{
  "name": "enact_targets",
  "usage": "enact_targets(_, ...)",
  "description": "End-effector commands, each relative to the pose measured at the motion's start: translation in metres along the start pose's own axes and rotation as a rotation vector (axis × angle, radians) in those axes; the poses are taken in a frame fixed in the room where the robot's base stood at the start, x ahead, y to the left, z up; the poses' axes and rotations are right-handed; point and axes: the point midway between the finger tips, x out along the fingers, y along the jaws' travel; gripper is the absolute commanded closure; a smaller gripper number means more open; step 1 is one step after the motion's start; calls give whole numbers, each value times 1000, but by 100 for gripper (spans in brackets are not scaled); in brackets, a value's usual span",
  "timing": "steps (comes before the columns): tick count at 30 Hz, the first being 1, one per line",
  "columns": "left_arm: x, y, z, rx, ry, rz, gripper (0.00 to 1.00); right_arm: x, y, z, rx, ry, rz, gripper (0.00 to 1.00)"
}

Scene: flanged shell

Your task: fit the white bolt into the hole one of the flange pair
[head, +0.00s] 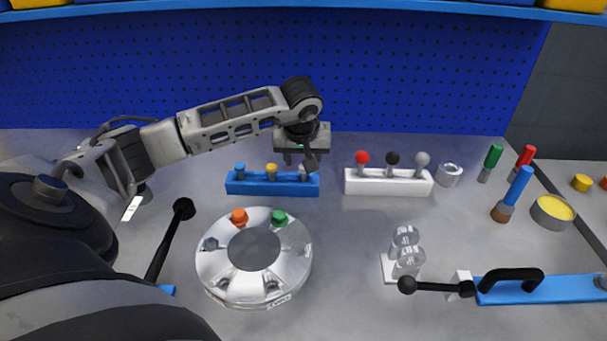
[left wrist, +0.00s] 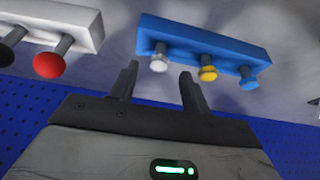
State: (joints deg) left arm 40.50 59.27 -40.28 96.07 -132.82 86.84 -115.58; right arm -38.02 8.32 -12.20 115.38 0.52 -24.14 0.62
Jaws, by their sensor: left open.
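The white bolt (left wrist: 158,61) stands at one end of the blue rack (left wrist: 180,32), beside a yellow bolt (left wrist: 208,74) and a blue bolt (left wrist: 249,82). In the head view the blue rack (head: 262,188) is at the centre; my left gripper (head: 301,160) is over its right end and partly hides the white bolt. In the left wrist view my left gripper (left wrist: 160,80) is open, and the white bolt shows between its fingers, not gripped. The silver flange pair (head: 210,265) lies in front, with an orange bolt (head: 238,216) and a green bolt (head: 279,218) in its top. Hole one's label is unreadable.
A white rack (head: 388,188) with red, black and grey knobs stands right of the blue rack. A black-handled clamp (head: 170,240) is left of the flange; another clamp (head: 510,280) is at the right. A blue pegboard (head: 400,75) closes the back.

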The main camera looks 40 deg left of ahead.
Motion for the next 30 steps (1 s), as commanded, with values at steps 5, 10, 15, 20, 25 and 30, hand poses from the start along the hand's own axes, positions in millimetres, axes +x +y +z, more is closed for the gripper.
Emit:
enact_targets(5, 27, 2, 0, -2, -6, 0, 53, -5, 1, -7, -2, 3, 4, 64)
enact_targets(10, 43, 2, 0, -1, -2, 1, 53, -3, 3, -9, -2, 9, 7, 64)
enact_targets(15, 45, 1, 0, 0, -1, 1, 53, -2, 3, -10, 0, 13, 9, 64)
enact_targets(20, 44, 2, 0, -1, -1, 1, 81, -2, 3, -10, 1, 13, 9, 64)
enact_targets(25, 44, 2, -1, -1, 0, 1, 100, -2, 3, -10, 1, 12, 9, 64)
enact_targets(30, 44, 2, -1, -1, 0, 2, 100, -2, 3, -9, 2, 10, 8, 64)
